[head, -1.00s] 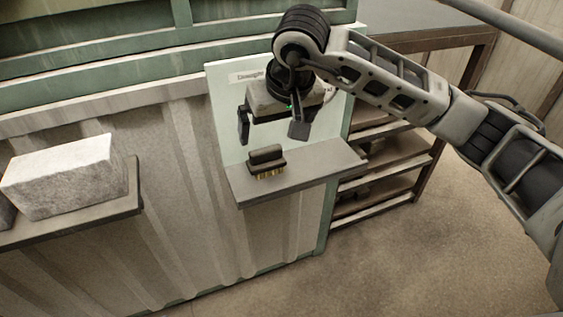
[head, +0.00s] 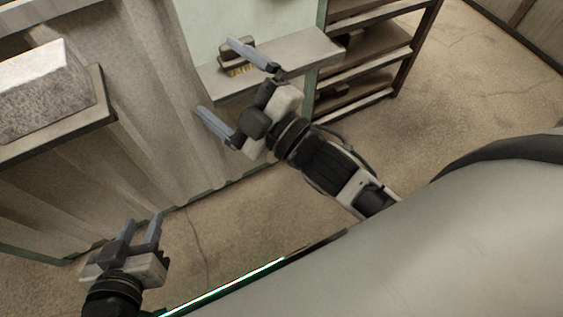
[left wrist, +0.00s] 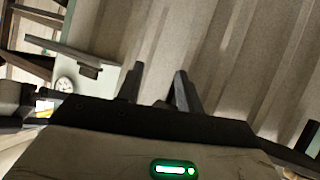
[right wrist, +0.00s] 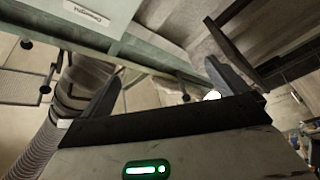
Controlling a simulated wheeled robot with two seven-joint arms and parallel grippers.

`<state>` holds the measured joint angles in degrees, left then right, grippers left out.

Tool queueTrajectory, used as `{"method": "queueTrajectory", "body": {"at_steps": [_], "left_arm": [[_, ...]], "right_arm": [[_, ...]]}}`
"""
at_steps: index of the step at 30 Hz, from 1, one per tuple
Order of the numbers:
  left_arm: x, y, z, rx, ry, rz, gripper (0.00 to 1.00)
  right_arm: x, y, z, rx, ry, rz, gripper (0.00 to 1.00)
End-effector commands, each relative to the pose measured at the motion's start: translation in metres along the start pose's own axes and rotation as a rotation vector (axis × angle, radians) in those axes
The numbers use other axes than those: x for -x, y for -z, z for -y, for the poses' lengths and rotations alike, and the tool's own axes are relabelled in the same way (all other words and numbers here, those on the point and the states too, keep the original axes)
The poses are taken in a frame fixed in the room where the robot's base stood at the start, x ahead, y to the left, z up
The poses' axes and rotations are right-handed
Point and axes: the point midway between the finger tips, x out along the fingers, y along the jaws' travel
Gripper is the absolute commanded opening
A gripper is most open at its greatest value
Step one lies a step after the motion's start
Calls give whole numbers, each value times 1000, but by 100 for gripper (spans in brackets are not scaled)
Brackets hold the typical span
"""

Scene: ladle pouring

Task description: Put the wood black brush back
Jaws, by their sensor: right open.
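The brush (head: 236,53), with a dark wooden body and yellowish bristles facing down, rests on the small grey shelf (head: 305,52) in the head view. One finger of my right gripper (head: 216,76) partly overlaps it in the picture. My right gripper is open with nothing between its fingers, in front of the shelf; its spread fingers also show in the right wrist view (right wrist: 165,85). My left gripper (head: 144,219) is low at the left of the head view, empty, its fingers apart; they also show in the left wrist view (left wrist: 158,80).
A pale stone block (head: 40,88) stands on another shelf (head: 60,130) at the left. A dark rack (head: 365,60) stands right of the brush's shelf. A label (right wrist: 90,15) on a pale board shows in the right wrist view. Open floor (head: 480,90) lies at the right.

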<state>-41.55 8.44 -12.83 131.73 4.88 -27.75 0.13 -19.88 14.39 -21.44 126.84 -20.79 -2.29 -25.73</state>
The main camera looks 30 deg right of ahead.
Motion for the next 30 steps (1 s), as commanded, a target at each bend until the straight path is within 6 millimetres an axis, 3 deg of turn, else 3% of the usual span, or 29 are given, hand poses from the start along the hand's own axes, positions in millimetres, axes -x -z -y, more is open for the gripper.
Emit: {"method": "queueTrajectory", "body": {"at_steps": [1,3,6,9,19,30], "left_arm": [[0,0,0,0,0,-1,36],[0,0,0,0,0,-1,36],[0,0,0,0,0,-1,36],[0,0,0,0,0,-1,36],[1,2,0,0,0,-1,36],[22,35,0,-8,25,80,36]], "right_arm": [[26,-29,21,-252,56,172,99],[60,-56,47,-545,104,369,99],[98,-75,76,-828,138,567,99],[120,-80,91,-977,150,673,99],[127,-81,96,-1026,154,707,99],[122,-59,61,-1006,176,785,99]]}}
